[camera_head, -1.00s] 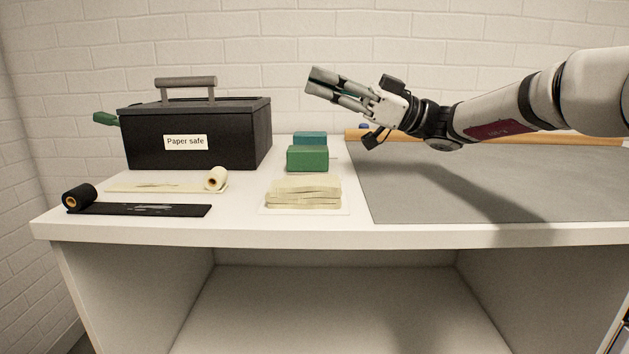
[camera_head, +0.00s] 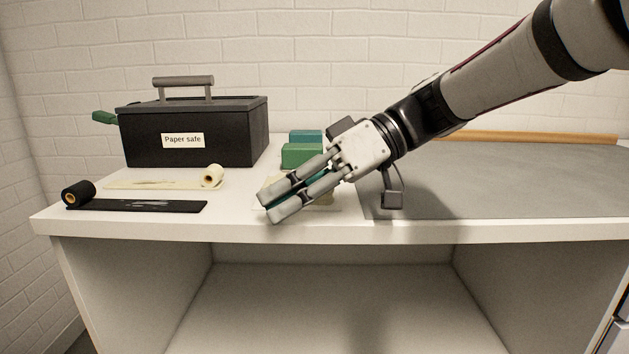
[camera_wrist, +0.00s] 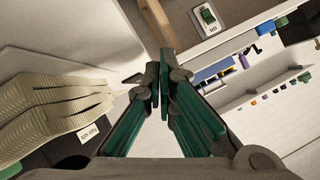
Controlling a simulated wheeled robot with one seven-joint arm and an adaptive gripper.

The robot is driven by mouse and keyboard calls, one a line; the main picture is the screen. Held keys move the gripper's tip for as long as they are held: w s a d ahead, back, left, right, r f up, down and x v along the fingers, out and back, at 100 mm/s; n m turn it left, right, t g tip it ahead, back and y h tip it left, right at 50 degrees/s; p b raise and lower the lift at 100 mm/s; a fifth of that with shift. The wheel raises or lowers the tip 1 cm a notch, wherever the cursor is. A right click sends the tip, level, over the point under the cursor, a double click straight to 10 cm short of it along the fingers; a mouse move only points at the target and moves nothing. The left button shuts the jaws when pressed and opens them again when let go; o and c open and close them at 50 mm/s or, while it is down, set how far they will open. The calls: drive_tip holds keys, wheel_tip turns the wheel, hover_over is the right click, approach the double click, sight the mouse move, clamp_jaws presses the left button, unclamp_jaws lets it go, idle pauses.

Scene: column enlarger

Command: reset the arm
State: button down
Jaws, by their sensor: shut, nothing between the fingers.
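My gripper (camera_head: 269,205) is shut and empty. In the head view it points down and to the left, in front of the stack of cream cloths and hiding most of it. Its fingers also show in the wrist view (camera_wrist: 158,75), with their tips together. I cannot tell from these views how high the fingers are above the white worktop (camera_head: 235,222). The folded cream stack (camera_wrist: 50,115) shows at the left of the wrist view, apart from the fingers.
A black box labelled "Paper safe" (camera_head: 235,140) stands at the back left. A black tape roll (camera_head: 78,194) and a cream roll (camera_head: 212,175) lie before it. Green (camera_head: 302,156) and teal (camera_head: 306,136) blocks sit behind my gripper. The grey mat (camera_head: 520,185) at right is bare.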

drive_tip(key=s+d+f+m+t+h, duration=0.2)
drive_tip(key=s+d+f+m+h, duration=0.45)
drive_tip(key=s+d, duration=0.55)
drive_tip(key=s+d+f+m+t+h, duration=0.1)
drive_tip(key=s+d+f+m+h, duration=0.4)
drive_tip(key=s+d+f+m, duration=0.5)
drive_tip(key=s+r+n+t+p, duration=0.1)
drive_tip(key=r+t+p, duration=0.1)
drive_tip(key=r+p, duration=1.5)
drive_tip(key=s+d+r+n+t+p, duration=0.1)
drive_tip(key=s+r+t+p, duration=0.1)
drive_tip(key=r+p, duration=1.5)
wheel_tip(320, 180, up, 4)
drive_tip(key=shift+r, duration=0.1)
drive_tip(key=shift+s+d, duration=0.1)
